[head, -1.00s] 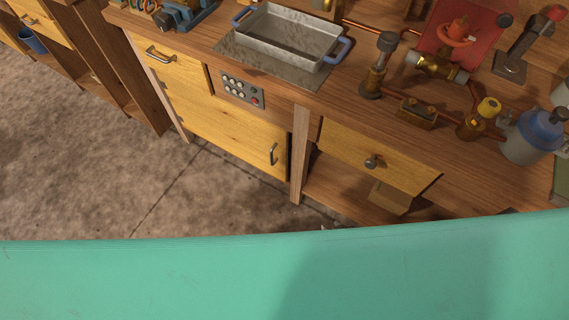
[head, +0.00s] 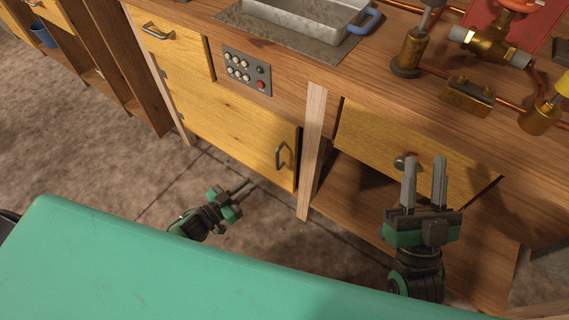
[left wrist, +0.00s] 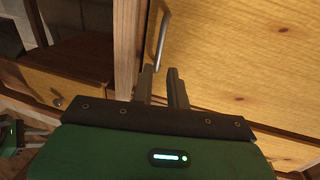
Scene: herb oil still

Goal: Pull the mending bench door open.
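The yellow wooden bench door (head: 225,120) has an upright metal bar handle (head: 281,156) near its right edge. The door looks closed. My left gripper (head: 246,186) is low in front of the door, left of and below the handle, with its fingers apart and nothing between them. In the left wrist view the handle (left wrist: 161,38) lies just beyond the fingertips (left wrist: 159,69), with a gap that is hard to judge. My right gripper (head: 425,159) is open and empty, in front of the drawer to the right of the door.
A half-open-looking drawer front (head: 455,165) with a round knob (head: 406,162) is beside my right gripper. A wooden post (head: 312,150) separates it from the door. A button panel (head: 246,70) sits above the door. Floor (head: 100,160) is clear at left.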

